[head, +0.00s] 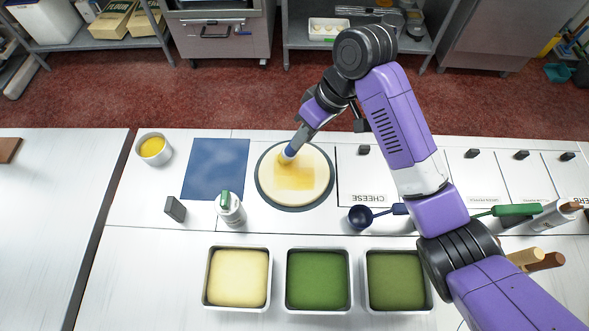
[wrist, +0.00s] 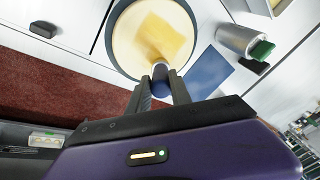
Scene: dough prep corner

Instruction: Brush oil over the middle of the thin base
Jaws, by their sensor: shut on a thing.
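The thin base (head: 308,188) is a pale round of dough on a dark round plate (head: 267,201) in the head view. A shiny yellow oil patch (head: 293,180) covers part of its middle and upper left; it also shows in the wrist view (wrist: 165,38). My gripper (head: 297,143) is shut on a blue-handled brush (head: 289,153), held over the upper left of the base. The brush tip is at the oily area; whether it touches cannot be told. In the wrist view, my gripper (wrist: 160,78) hides most of the brush. A small bowl of yellow oil (head: 153,149) stands at the left.
A blue mat (head: 215,168) lies left of the base. A green-topped bottle (head: 231,208) and a small dark block (head: 175,208) stand nearby. Trays of pale dough (head: 238,278), green (head: 318,279) and darker green (head: 396,280) fill the front.

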